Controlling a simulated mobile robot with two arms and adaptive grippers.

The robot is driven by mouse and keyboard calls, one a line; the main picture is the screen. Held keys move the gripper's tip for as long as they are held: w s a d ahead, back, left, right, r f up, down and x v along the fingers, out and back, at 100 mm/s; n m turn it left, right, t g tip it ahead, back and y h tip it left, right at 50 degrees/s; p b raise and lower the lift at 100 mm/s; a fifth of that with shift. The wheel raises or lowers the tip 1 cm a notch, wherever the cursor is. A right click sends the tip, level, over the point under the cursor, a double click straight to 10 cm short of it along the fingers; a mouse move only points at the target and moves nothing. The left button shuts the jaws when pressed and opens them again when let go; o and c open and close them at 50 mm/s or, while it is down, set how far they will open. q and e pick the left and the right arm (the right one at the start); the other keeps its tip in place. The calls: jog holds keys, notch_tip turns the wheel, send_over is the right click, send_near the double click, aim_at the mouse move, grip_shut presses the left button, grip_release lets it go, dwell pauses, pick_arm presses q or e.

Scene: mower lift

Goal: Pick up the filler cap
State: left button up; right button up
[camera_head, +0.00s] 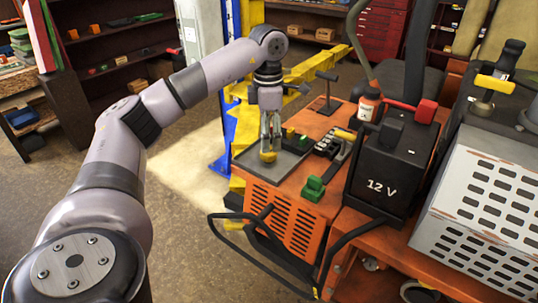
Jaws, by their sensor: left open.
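My left gripper (270,146) points straight down over the grey tray (248,158) on the orange bench. Its fingers are open. A small round yellow cap (268,157), which looks like the filler cap, sits in the tray right at the fingertips. The fingers partly cover its top, and I cannot tell whether they touch it. My right gripper is not in view.
Green and black parts (293,138) lie close to the right of the gripper. A green block (313,189) sits at the bench's front. A black 12 V battery (385,170), an orange-and-white bottle (369,105) and a perforated metal box (485,205) stand further right.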

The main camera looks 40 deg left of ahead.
aim_at(269, 155)
pick_arm(q)
jog(key=shift+s+f+p, duration=0.2)
jog(key=shift+f+p, duration=0.2)
jog(key=shift+f, duration=0.2)
notch_tip(269, 155, down, 4)
jog(key=shift+w+d+r+p, duration=0.1)
jog(key=shift+r+p, duration=0.1)
jog(key=shift+p, duration=0.45)
jog(key=shift+f, duration=0.35)
jog(key=shift+c, duration=0.2)
jog(key=c, duration=1.1)
jog(key=shift+c, duration=0.2)
